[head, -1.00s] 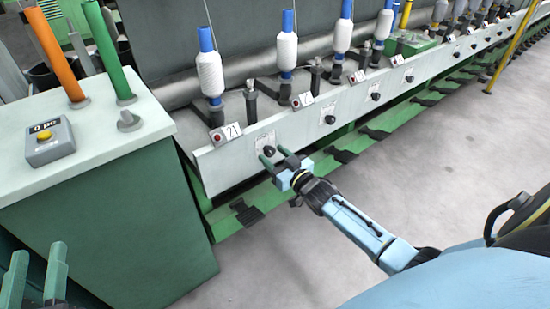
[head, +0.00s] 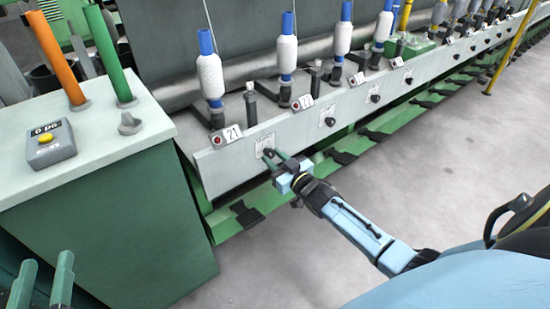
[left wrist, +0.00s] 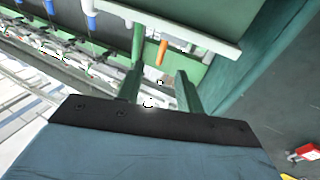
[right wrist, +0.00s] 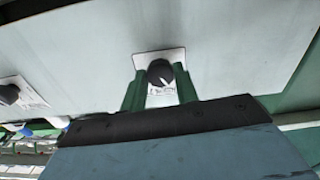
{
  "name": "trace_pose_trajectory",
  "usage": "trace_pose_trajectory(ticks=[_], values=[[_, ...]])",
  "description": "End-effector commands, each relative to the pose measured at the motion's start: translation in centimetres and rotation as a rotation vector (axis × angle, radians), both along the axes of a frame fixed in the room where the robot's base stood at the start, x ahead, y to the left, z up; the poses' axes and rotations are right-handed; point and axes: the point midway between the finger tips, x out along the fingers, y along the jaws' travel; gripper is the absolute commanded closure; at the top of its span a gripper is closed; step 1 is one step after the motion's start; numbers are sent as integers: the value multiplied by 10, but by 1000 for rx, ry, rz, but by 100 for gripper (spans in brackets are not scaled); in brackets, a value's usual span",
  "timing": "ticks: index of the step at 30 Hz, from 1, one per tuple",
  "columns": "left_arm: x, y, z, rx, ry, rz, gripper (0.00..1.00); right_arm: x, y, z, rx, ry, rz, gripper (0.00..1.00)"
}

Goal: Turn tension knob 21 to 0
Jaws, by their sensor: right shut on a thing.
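Tension knob 21 (head: 267,153) is a small black knob on the pale front rail, below and right of the "21" tag (head: 232,133). My right gripper (head: 275,158) is shut on it in the head view. In the right wrist view the knob (right wrist: 160,72) sits between the green fingertips, in front of a white dial plate (right wrist: 143,59). Its white pointer mark slants to the lower right; the scale figures are too small to read. My left gripper (head: 42,275) is open and empty at the lower left, away from the rail.
A green cabinet (head: 100,215) with a pale top stands left of the rail. On it are a grey button box (head: 50,148) and a grey knob (head: 129,124). A neighbouring black knob (head: 330,122) lies further right. The floor (head: 420,165) in front is clear.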

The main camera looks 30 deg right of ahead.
Motion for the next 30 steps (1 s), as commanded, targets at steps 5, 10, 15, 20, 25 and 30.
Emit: trace_pose_trajectory(ticks=[5, 10, 15, 20, 25, 30], values=[[-1, 5, -21, 41, 133, 10, 64, 0, 0, 1, -121, -8, 0, 93], [-5, 11, -44, 81, 270, 20, 64, 0, 0, 1, -273, -21, -1, 93], [-11, 15, -60, 109, 369, 27, 64, 0, 0, 0, -427, -32, 0, 93], [-14, 18, -70, 124, 425, 32, 64, 0, -1, 0, -556, -43, 0, 93], [-17, 20, -75, 133, 456, 34, 64, 0, -1, 0, -669, -53, 0, 93], [-18, 21, -77, 136, 467, 35, 64, 0, -1, 0, -746, -59, 0, 93]])
